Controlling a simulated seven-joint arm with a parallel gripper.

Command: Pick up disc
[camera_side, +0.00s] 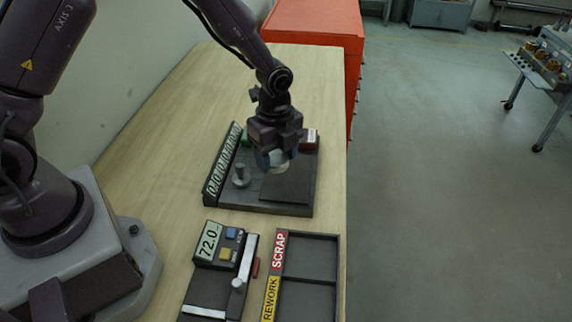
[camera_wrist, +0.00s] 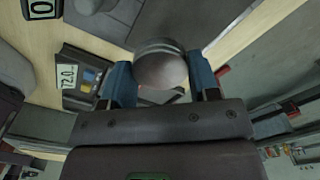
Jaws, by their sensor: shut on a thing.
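The disc (camera_wrist: 161,66) is round, grey and metallic. In the wrist view it sits between the two blue fingertips of my gripper (camera_wrist: 161,82), which is shut on it. In the side view my gripper (camera_side: 275,160) is over the dark fixture base (camera_side: 225,190), above its black square pad (camera_side: 287,183). A pale edge of the disc (camera_side: 281,168) shows just below the fingers there. I cannot tell whether the disc is clear of the pad.
A grey knobbed post (camera_side: 240,175) stands left of the pad, beside a numbered strip (camera_side: 222,165). A gauge reading 72.0 (camera_side: 209,241) lies in front. A two-part SCRAP and REWORK tray (camera_side: 310,262) is at front right. A red cabinet (camera_side: 318,22) stands behind the table.

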